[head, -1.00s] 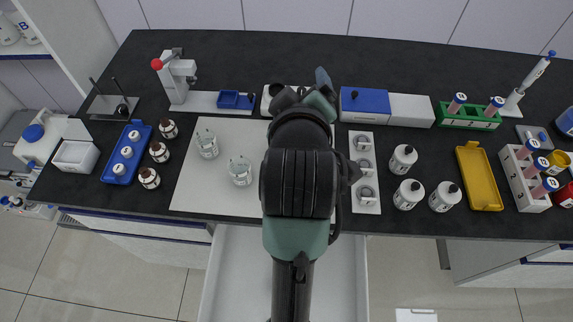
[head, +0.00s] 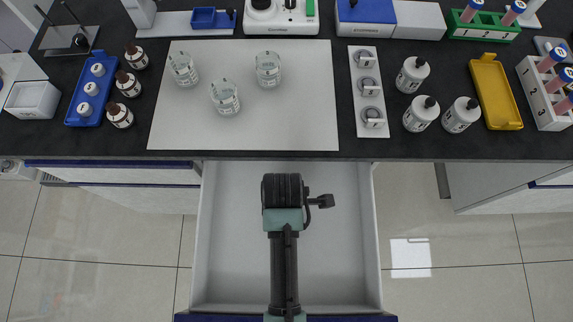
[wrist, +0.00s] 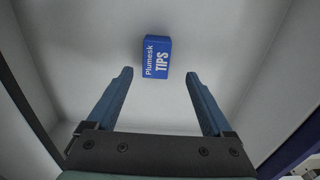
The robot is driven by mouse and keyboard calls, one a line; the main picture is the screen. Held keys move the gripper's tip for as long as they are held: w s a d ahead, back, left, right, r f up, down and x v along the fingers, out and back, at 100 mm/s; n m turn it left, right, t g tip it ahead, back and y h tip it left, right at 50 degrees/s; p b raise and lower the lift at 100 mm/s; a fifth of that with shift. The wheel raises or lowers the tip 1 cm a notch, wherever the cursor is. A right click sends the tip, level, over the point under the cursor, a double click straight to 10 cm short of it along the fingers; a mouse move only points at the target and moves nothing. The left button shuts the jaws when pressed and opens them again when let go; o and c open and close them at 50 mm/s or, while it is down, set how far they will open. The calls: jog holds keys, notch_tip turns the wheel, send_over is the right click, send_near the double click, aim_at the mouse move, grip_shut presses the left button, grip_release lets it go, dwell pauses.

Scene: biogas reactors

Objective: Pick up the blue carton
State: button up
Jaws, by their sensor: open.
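A small blue carton (wrist: 156,58) printed "Plumesk TIPS" lies on the white floor of the open drawer (head: 335,270). In the wrist view it appears between and just beyond my gripper's (wrist: 160,75) fingertips. The two blue fingers are spread wide apart and hold nothing; there is a gap on each side of the carton. I cannot tell how far above the carton the fingertips are. In the head view my arm covers both the carton and the gripper.
The drawer walls (wrist: 270,60) rise around the gripper. The rest of the drawer looks empty.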

jog(key=shift+w+f+b, duration=0.15)
jog(key=shift+f+b, duration=0.1)
jog(key=shift+f, duration=1.3)
jog(key=shift+w+f+b, duration=0.15)
jog(key=shift+f+b, duration=0.1)
jog(key=shift+f, duration=1.25)
grip_shut()
